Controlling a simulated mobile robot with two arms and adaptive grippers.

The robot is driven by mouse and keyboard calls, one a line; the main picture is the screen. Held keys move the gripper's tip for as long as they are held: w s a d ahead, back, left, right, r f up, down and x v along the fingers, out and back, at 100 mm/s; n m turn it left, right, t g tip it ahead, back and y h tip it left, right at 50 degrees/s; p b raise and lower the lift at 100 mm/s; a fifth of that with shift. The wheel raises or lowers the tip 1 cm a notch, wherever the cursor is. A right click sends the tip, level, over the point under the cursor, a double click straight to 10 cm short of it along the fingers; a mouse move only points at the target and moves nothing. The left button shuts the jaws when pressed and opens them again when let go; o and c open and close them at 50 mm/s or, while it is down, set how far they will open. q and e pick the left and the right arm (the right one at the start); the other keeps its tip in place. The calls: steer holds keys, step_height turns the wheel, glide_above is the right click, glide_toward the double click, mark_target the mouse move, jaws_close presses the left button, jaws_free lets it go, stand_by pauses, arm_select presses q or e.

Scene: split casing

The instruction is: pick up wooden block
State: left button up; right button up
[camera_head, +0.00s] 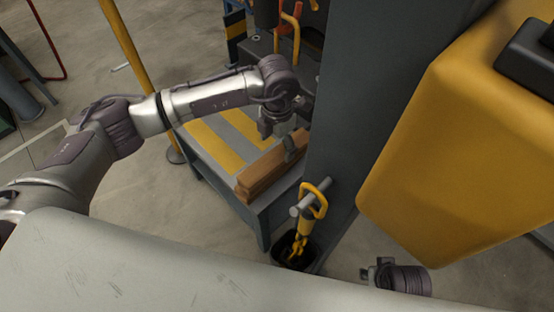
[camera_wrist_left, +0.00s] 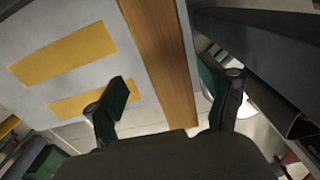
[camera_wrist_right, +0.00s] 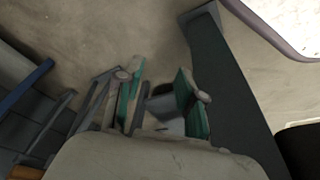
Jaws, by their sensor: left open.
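The wooden block (camera_head: 262,172) is a long brown beam lying along the right edge of a grey table with yellow stripes. My left gripper (camera_head: 280,136) is open above the block's far half. In the left wrist view, the block (camera_wrist_left: 158,50) runs from the top edge down into the gap between the spread fingers of my left gripper (camera_wrist_left: 168,100). I cannot tell whether either finger touches it. My right gripper (camera_head: 376,272) is low at the bottom right, away from the block. In the right wrist view, the fingers of my right gripper (camera_wrist_right: 160,104) stand apart.
The grey table (camera_head: 213,172) stands beside a thick dark post (camera_head: 355,110). A yellow hook (camera_head: 310,205) hangs on a peg of the post, over a dark bucket (camera_head: 285,252). A yellow casing (camera_head: 450,150) fills the right. A yellow pole (camera_head: 135,60) stands left of the table.

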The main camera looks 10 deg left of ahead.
mark_target(277, 155)
arm_select(q)
steer(key=f, duration=0.2)
steer(key=s+f, duration=0.1)
steer(key=f, duration=0.2)
steer(key=shift+s+d+b, duration=0.1)
steer(key=shift+b, duration=0.25)
steer(key=shift+f, duration=0.25)
arm_select(e)
step_height(277, 155, up, 3)
steer(key=shift+f, duration=0.1)
arm_select(q)
steer(key=shift+c, duration=0.3)
steer(key=c, duration=1.3)
steer(key=shift+r, duration=0.1)
steer(key=shift+c, duration=0.9)
steer(key=shift+r, duration=0.1)
